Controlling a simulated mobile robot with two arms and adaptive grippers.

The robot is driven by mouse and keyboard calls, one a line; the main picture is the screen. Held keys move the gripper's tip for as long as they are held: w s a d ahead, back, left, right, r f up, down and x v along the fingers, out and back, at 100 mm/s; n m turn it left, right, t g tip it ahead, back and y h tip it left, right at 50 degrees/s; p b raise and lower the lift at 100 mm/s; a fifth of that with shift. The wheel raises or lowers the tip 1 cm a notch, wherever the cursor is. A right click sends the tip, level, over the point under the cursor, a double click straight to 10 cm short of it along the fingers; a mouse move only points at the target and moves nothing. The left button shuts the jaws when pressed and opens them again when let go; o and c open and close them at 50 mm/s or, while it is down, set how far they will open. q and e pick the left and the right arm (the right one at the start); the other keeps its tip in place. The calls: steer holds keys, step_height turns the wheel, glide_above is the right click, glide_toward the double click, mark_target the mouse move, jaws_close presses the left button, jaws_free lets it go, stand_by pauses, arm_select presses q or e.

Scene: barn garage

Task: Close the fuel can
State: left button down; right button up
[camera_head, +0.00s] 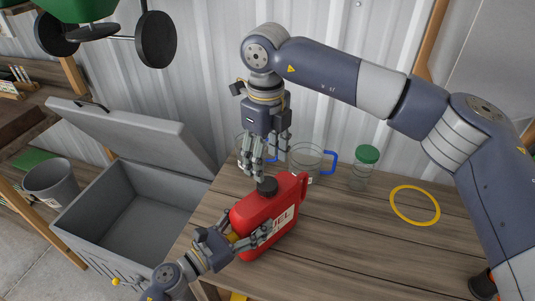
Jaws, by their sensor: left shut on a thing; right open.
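The red fuel can (284,207) with white lettering stands on the wooden table near its left edge. A dark cap (267,186) sits at the top of the can, at its spout; I cannot tell whether it is screwed tight. My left gripper (250,240) is shut on the fuel can's lower left side, with fingers across its front. My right gripper (262,165) points down just above and beside the cap. Its fingers are spread, and I cannot tell whether they touch the cap.
Clear jugs, one (308,161) with a blue handle, and a green-lidded jar (364,168) stand behind the can. A yellow ring (415,205) lies at right. An open grey chest (130,215) is left of the table. The table's front right is clear.

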mark_target(268, 183)
steer(key=n, duration=0.3)
steer(key=shift+d+r+n, duration=0.1)
steer(key=shift+r+n, duration=0.05)
steer(key=shift+n, duration=0.15)
steer(key=n, duration=0.5)
steer(key=shift+r, duration=0.15)
steer(key=shift+f, duration=4)
